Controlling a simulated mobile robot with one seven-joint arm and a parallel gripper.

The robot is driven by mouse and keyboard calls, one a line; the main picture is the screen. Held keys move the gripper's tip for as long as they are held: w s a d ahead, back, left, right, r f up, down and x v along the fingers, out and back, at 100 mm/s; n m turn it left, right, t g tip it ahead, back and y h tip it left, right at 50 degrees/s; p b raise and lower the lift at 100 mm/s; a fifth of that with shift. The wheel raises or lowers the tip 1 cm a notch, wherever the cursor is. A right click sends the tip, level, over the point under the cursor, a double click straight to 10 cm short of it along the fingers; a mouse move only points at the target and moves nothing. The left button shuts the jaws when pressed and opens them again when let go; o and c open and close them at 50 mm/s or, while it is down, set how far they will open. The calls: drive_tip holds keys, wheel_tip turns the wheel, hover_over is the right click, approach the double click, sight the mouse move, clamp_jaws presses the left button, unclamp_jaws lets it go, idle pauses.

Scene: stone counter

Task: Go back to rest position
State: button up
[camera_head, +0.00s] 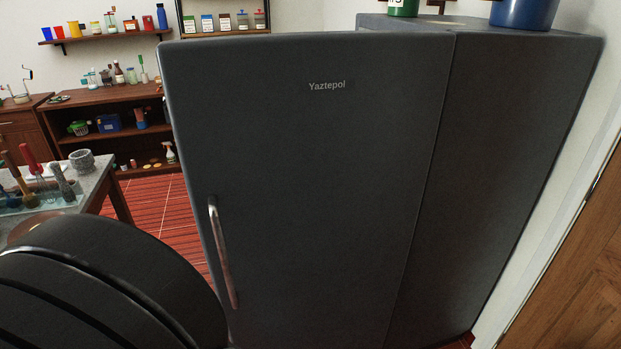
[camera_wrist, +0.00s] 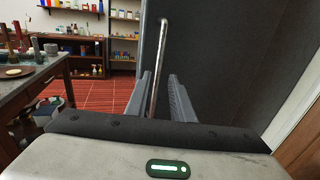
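The dark grey fridge door (camera_head: 300,140), marked "Yaztepol", fills the middle of the head view. It reaches left past the fridge body (camera_head: 500,160) and appears swung open; the inside is hidden. Its upright metal handle (camera_head: 222,255) is near the door's left edge. In the wrist view my gripper (camera_wrist: 161,82) has its two fingers apart. The handle (camera_wrist: 158,65) shows between the fingers with gaps beside it, so they do not clamp it. My gripper is not visible in the head view.
A stone-topped counter (camera_head: 98,180) with tools and a mortar (camera_head: 82,160) stands at left. Shelves with jars and bottles (camera_head: 110,125) line the back wall. The red floor (camera_head: 150,205) between counter and door is clear. A wooden door (camera_head: 575,290) is at lower right.

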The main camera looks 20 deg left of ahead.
drive_tip(key=w+d+r+m+g+h+p, duration=0.1)
drive_tip(key=w+d+r+m+g+h, duration=0.2)
drive_tip(key=d+m, duration=0.45)
drive_tip(key=w+d+r+m+g+h+p, duration=0.1)
drive_tip(key=w+d+r+m+g+h, duration=0.2)
drive_tip(key=w+d+h, duration=0.5)
drive_tip(key=w+d+r+m+g+h+p, duration=0.1)
drive_tip(key=w+d+r+m+h, duration=0.15)
drive_tip(key=d+m, duration=0.6)
drive_tip(key=s+d+r+m+g+y+p, duration=0.1)
drive_tip(key=s+d+m+g, duration=0.25)
drive_tip(key=d, duration=0.45)
drive_tip(key=s+d+r+m+g+y+p, duration=0.1)
drive_tip(key=s+d+m+g+y, duration=0.1)
drive_tip(key=d+m+g, duration=0.45)
drive_tip(key=s+d+r+m+t+y+p, duration=0.1)
drive_tip(key=d+r+m+t+y, duration=0.2)
drive_tip(key=r+m+t+y, duration=0.2)
wheel_tip(320, 180, up, 3)
drive_tip(key=m+y, duration=0.1)
drive_tip(key=m, duration=0.4)
drive_tip(key=shift+s+p, duration=0.25)
drive_tip(key=shift+p, duration=0.05)
drive_tip(key=shift+r, duration=0.1)
